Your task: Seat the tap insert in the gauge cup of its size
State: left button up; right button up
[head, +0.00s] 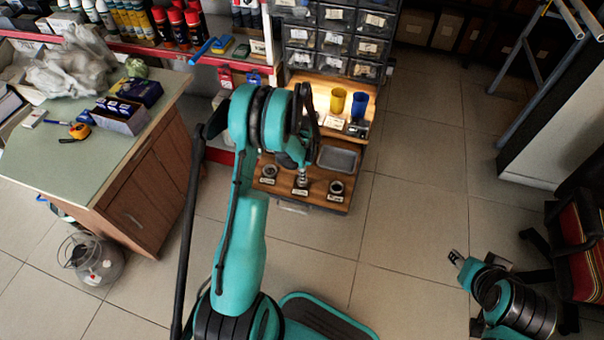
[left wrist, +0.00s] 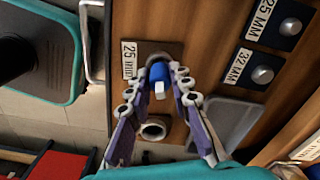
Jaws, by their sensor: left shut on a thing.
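My left gripper (head: 301,178) is above the middle gauge cup on the low wooden shelf. In the left wrist view its two fingers (left wrist: 158,80) are shut on a blue tap insert (left wrist: 178,74) with a pale end. The insert lines up with the cup beside the label reading 25 (left wrist: 128,60). The fingers and insert mostly hide that cup, and I cannot tell whether the insert is inside it. The left gauge cup (head: 269,171) and right gauge cup (head: 336,187) show in the head view. My right gripper (head: 456,258) is far right, over the floor, too small to read.
A grey tray (head: 338,158) lies behind the right cup. Drawer bins (head: 335,40) rise at the back.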

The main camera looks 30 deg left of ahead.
pick_arm(q)
jog(key=shift+f, duration=0.8)
jog(key=shift+r, duration=0.1)
jog(key=shift+r, duration=0.7)
dwell(0.9)
jog(key=shift+f, duration=0.85)
dwell(0.3)
jog(key=o, duration=0.6)
jog(key=shift+o, duration=0.2)
jog(key=shift+r, duration=0.1)
